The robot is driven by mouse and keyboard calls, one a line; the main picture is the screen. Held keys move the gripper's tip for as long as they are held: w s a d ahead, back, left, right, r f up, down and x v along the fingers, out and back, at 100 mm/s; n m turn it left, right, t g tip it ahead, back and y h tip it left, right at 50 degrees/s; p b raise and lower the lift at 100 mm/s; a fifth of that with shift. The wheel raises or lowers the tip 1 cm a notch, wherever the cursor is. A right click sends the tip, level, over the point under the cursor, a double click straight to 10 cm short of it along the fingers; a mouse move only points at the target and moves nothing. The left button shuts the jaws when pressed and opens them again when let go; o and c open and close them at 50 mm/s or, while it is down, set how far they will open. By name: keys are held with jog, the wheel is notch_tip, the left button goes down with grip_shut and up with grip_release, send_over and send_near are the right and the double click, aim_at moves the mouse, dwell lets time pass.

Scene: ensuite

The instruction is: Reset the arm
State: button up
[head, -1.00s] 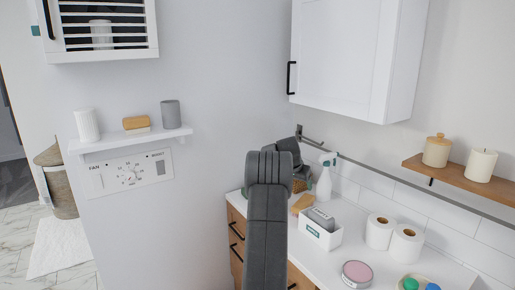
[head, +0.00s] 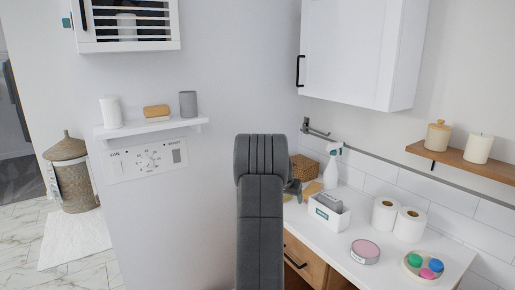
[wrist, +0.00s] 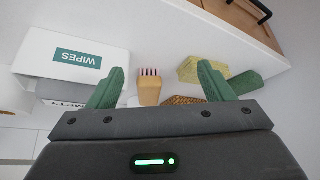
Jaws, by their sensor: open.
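My arm (head: 260,215) rises in the middle of the head view and hides most of my gripper there. In the wrist view, my gripper (wrist: 160,80) shows two green fingers spread apart with nothing held between them. A wooden brush (wrist: 149,88) with dark bristles shows beyond the fingers, apart from them. The white wipes box (wrist: 75,58) is to the left, and a yellow block (wrist: 204,68) is behind the right finger. A bit of woven basket (wrist: 185,100) shows at the palm's edge.
The white counter (head: 335,248) holds a wipes box (head: 328,214), a spray bottle (head: 331,170), paper rolls (head: 384,214), a pink-topped tin (head: 365,250) and a dish (head: 410,268). A wall cabinet (head: 358,50) hangs above. A small shelf (head: 150,128) is at left.

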jog(key=s+a+f+n+y+b, duration=0.1)
jog(key=s+a+f+n+b, duration=0.1)
jog(key=s+a+f, duration=0.3)
jog(key=s+f, duration=0.2)
jog(key=s, duration=0.2)
jog(key=shift+a+b, duration=0.2)
jog(key=shift+b, duration=0.15)
